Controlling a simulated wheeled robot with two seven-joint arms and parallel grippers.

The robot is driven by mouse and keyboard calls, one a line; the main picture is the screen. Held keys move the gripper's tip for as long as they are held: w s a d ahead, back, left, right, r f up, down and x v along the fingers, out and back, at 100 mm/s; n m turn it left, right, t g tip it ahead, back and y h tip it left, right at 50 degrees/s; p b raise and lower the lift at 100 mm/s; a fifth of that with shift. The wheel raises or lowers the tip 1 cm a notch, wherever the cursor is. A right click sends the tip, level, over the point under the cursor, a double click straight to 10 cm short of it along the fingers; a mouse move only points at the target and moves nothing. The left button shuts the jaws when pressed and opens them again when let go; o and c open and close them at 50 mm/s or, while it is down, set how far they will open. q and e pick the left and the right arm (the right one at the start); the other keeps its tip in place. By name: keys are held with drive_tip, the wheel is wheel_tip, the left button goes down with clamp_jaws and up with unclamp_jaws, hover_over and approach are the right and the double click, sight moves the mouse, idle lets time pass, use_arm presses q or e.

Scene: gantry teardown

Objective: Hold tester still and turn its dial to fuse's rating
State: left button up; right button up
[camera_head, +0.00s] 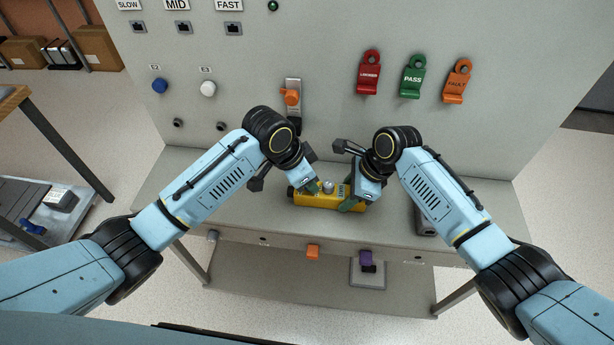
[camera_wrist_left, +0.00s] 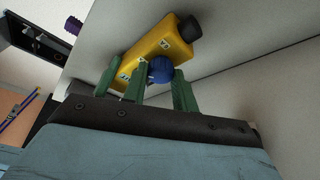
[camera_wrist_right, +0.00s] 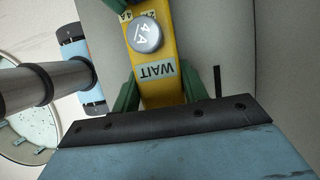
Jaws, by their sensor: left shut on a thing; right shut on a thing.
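The yellow tester (camera_head: 318,200) lies on the bench with a black end at its left. In the left wrist view a blue knob (camera_wrist_left: 160,69), apparently the dial, sits beside small white rating labels. My left gripper (camera_wrist_left: 160,88) is shut with its green fingers on either side of the knob. My right gripper (camera_wrist_right: 158,95) is shut across the tester body at the "WAIT" end.
A dark grey object (camera_head: 425,220) stands right of the tester. Orange (camera_head: 313,252) and purple (camera_head: 365,257) parts are on the bench front.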

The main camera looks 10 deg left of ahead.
use_arm(q)
drive_tip(key=shift+n+t, duration=0.4)
drive_tip(key=shift+n, duration=0.6)
drive_tip(key=o, duration=1)
drive_tip(key=shift+r, duration=0.1)
drive_tip(key=v, duration=1.2)
drive_tip(key=shift+d, duration=0.25)
